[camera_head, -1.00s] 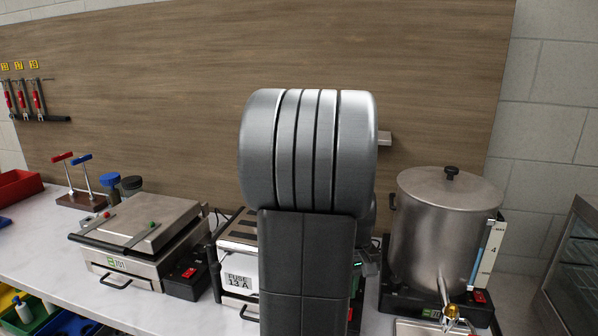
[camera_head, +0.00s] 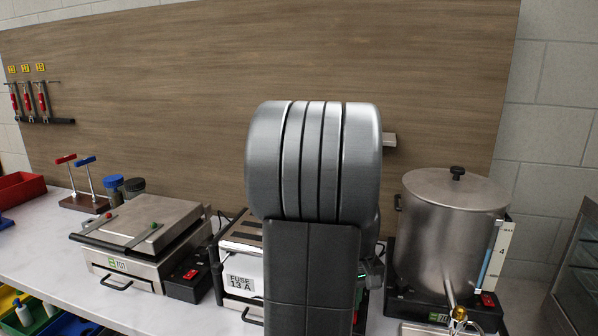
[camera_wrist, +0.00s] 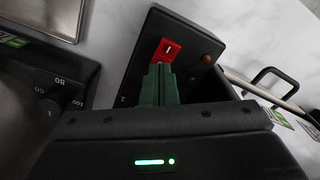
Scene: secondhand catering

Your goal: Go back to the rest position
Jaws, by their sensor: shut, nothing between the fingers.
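My arm (camera_head: 312,165) fills the middle of the head view and hides much of what is behind it. My gripper (camera_wrist: 158,82) shows in the wrist view as two dark green fingers closed together, with nothing between them. They appear over a black switch box (camera_wrist: 140,45) with a red rocker switch (camera_wrist: 167,50); I cannot tell whether they touch it. The gripper housing with a lit green bar fills the bottom of that view. In the head view the fingers are hidden behind my arm.
A contact grill (camera_head: 140,235) with a black switch box (camera_head: 190,280) stands left. A toaster labelled FUSE 13 A (camera_head: 240,283) is partly behind my arm. A steel urn (camera_head: 440,235) with a tap stands right. A wooden board (camera_head: 180,90) rises behind the counter (camera_head: 40,235).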

